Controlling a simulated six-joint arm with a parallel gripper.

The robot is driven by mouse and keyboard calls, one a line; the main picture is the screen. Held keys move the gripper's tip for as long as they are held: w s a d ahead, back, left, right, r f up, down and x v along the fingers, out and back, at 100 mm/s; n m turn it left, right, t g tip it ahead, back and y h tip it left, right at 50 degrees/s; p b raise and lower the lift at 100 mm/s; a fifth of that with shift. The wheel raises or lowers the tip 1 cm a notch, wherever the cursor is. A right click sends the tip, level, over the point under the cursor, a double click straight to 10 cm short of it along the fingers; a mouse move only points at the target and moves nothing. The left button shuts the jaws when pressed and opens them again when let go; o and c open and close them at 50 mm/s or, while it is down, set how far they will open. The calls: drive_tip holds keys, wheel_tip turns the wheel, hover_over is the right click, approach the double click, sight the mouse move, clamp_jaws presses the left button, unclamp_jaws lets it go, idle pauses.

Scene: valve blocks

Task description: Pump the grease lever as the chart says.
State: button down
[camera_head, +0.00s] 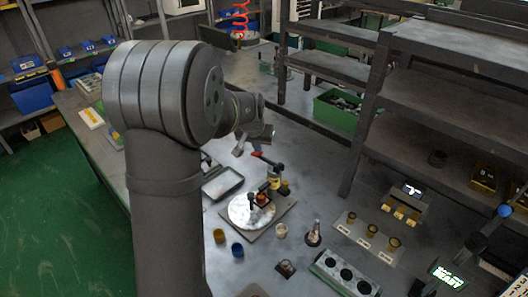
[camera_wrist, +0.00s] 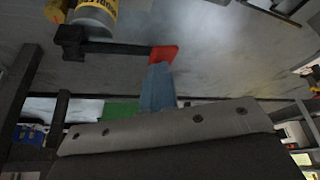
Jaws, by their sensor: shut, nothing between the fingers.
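The grease pump (camera_head: 274,182), with a yellow and grey body, stands at the back of a base plate beside a round silver disc. Its black lever (camera_head: 270,162) ends in a red tip (camera_head: 257,153). The pump body (camera_wrist: 95,14), lever (camera_wrist: 105,47) and red tip (camera_wrist: 164,53) also show in the wrist view. My gripper (camera_head: 256,145) is shut and empty at the red tip. In the wrist view, its blue finger end (camera_wrist: 158,88) meets or overlaps the tip; I cannot tell whether they touch. No chart is readable.
A grey tray (camera_head: 222,184) lies left of the pump. Small cups (camera_head: 237,250) stand in front. A block with dark round holes (camera_head: 345,275), a plate with several yellow cups (camera_head: 370,235) and a lit display (camera_head: 448,277) are right. Shelves (camera_head: 440,110) stand at the back right.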

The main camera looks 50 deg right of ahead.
drive_tip(key=shift+r, duration=2.1)
drive_tip(key=shift+a+r, duration=0.25)
drive_tip(key=shift+a, duration=0.15)
drive_tip(key=s+a+r+n+t, duration=0.1)
drive_tip(key=s+a+r+n, duration=0.15)
drive_tip(key=a, duration=0.95)
drive_tip(key=s+a+r+n, duration=0.1)
drive_tip(key=a+r, duration=0.3)
drive_tip(key=a, duration=0.9)
drive_tip(key=s+a+f+n+y, duration=0.1)
drive_tip(key=s+a+f+n, duration=0.1)
drive_tip(key=s+a+f, duration=0.2)
drive_tip(key=s+a+f+n+t, duration=0.1)
drive_tip(key=s+a+f, duration=0.3)
drive_tip(key=s+a, duration=0.6)
drive_tip(key=a, duration=0.4)
drive_tip(key=shift+a+n+t+y, duration=0.3)
drive_tip(key=shift+a+n+y, duration=0.05)
drive_tip(key=shift+y, duration=0.05)
